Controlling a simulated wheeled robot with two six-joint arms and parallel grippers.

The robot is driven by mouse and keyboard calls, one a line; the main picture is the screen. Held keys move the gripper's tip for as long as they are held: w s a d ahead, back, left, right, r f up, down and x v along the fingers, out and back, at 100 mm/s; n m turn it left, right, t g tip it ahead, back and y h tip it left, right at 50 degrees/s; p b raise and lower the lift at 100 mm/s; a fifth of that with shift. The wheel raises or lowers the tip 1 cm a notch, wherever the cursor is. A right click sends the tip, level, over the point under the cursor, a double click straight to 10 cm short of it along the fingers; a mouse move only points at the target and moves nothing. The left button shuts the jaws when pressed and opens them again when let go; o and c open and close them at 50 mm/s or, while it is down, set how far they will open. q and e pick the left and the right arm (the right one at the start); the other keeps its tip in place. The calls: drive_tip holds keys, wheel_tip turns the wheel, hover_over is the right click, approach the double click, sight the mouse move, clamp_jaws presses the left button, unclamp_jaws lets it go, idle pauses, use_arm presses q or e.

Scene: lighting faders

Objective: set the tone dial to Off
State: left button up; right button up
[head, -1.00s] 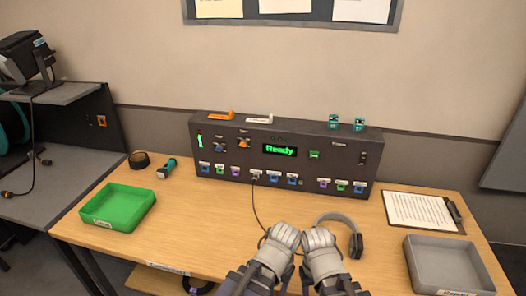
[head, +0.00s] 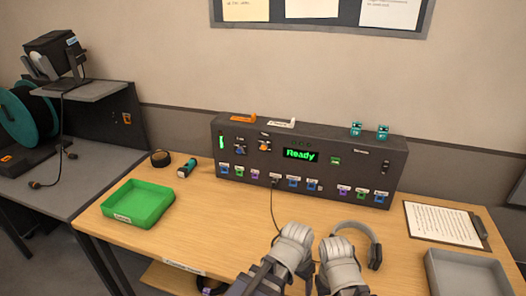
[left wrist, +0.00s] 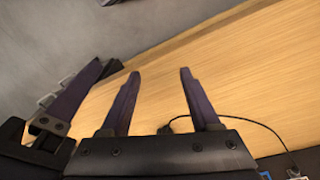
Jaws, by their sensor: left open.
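A dark control box (head: 230,185) stands at the back of the wooden desk, its green display reading "Ready". Two dials sit at its upper left: one with a blue part (head: 240,151) and one with an orange part (head: 264,146). Their labels and settings are too small to read, so I cannot tell which is the tone dial. My left gripper (head: 292,246) is at the front of the desk, apart from the box; the left wrist view shows its two fingers (left wrist: 157,78) spread and empty. My right gripper (head: 340,264) is beside it, its fingertips hidden.
A green tray (head: 117,217) is at the left, a grey tray (head: 437,267) at the right. Headphones (head: 376,253) lie close to my right gripper. A cable (head: 274,208) runs from the box toward my grippers. Coloured sliders line the box's lower front.

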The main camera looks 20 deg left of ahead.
use_arm(q)
drive_tip(key=w+d+t+h, duration=0.1)
drive_tip(key=w, duration=0.3)
drive_tip(key=w+d+r+m+t+h+b, duration=0.1)
drive_tip(key=w+h, duration=0.1)
drive_tip(key=w, duration=0.2)
drive_tip(key=w+d+t+h, duration=0.1)
drive_tip(key=w, duration=0.2)
drive_tip(key=shift+w+d+r+m+h+b, duration=0.2)
drive_tip(key=shift+w+m+h+b, duration=0.1)
drive_tip(key=shift+w+b, duration=0.1)
drive_tip(key=w+r+t+h, duration=0.2)
drive_tip(key=w+r+t, duration=0.1)
drive_tip(key=w, duration=0.3)
drive_tip(key=n+t+y+b, duration=0.4)
drive_tip(key=n+t+y, duration=0.25)
drive_tip(key=t, duration=0.45)
approach(263, 147)
drive_tip(key=shift+y, duration=0.25)
drive_tip(key=shift+w+d+f, duration=0.15)
drive_tip(key=shift+w+d, duration=0.05)
drive_tip(key=shift+w, duration=1.9)
drive_tip(key=shift+w+d+f, duration=0.1)
drive_tip(key=shift+w+d, duration=0.05)
drive_tip(key=shift+w, duration=2)
clamp_jaws()
